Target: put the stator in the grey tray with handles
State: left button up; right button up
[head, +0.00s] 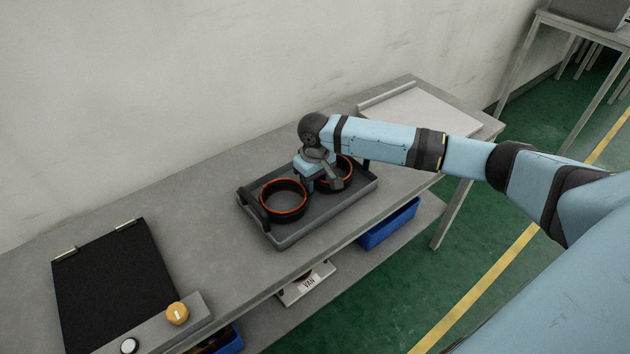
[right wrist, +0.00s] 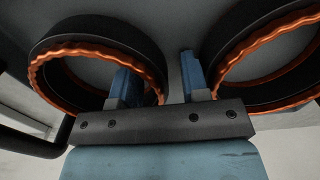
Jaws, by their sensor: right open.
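Two stators, dark rings with orange windings, sit in the grey tray with handles (head: 330,213) on the bench. One stator (head: 284,218) is in the tray's left half; the other (head: 348,168) is in its right half, partly hidden by my right gripper (head: 322,186). The gripper is low over the tray, between the two rings. In the right wrist view, my open fingers (right wrist: 157,88) stand either side of the near wall of the left-hand ring (right wrist: 95,42). The right-hand ring (right wrist: 262,78) is beside the other finger. I cannot tell whether the fingers touch either ring. My left gripper is not in view.
A black mat (head: 110,285) and a panel with a yellow button (head: 177,313) are at the bench's left. A pale board (head: 430,122) lies at its right end. Blue bins (head: 388,224) and a box marked VAN (head: 308,283) are below. Bench left of the tray is clear.

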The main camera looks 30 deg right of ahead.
notch_tip(320, 180, up, 11)
jog(key=shift+f+p, duration=0.1)
jog(key=shift+p, duration=0.55)
jog(key=shift+r, duration=0.65)
